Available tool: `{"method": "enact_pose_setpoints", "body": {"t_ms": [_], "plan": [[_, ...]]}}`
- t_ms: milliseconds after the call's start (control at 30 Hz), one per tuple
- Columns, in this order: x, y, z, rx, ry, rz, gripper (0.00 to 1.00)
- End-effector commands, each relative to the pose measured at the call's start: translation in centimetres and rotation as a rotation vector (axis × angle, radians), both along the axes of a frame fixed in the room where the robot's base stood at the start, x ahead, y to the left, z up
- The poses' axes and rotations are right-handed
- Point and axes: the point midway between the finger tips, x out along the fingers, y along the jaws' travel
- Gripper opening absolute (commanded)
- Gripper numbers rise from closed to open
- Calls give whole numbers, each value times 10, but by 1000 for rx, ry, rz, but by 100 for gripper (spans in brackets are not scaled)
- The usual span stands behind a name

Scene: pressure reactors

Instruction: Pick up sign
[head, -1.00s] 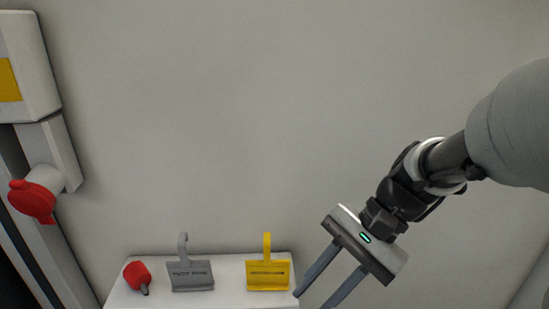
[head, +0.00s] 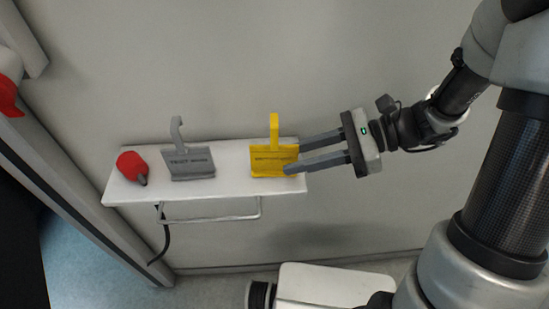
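A yellow sign (head: 268,160) with a hooked top and dark lettering stands at the right end of a white shelf. A grey sign (head: 190,163) of similar shape, also lettered, stands left of it near the middle. My gripper (head: 293,156) comes in from the right with its two fingers apart. Its fingertips are at the right edge of the yellow sign, and the lower finger overlaps the sign's lower right corner in the head view. I cannot tell whether they touch it. Nothing shows held between the fingers.
A red object with a dark tip (head: 132,167) lies at the left end of the white shelf (head: 225,180). A rail (head: 210,219) hangs beneath the shelf. The wall behind is bare. A red fitting (head: 8,97) is at the far left edge.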

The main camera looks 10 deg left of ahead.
Motion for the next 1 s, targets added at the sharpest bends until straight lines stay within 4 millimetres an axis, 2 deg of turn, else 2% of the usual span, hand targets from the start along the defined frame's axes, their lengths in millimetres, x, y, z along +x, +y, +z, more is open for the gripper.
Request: {"method": "enact_pose_setpoints", "body": {"t_ms": [100, 267, 600, 867, 900, 1000], "plan": [[-2, 13, -6, 0, 1, 2, 28], [-3, 21, -9, -1, 0, 0, 28], [-4, 62, -27, -1, -1, 3, 28], [-4, 66, -28, -1, -1, -1, 28], [-4, 66, -28, -1, -1, -1, 26], [-4, 66, -28, -1, -1, -1, 10]]}}
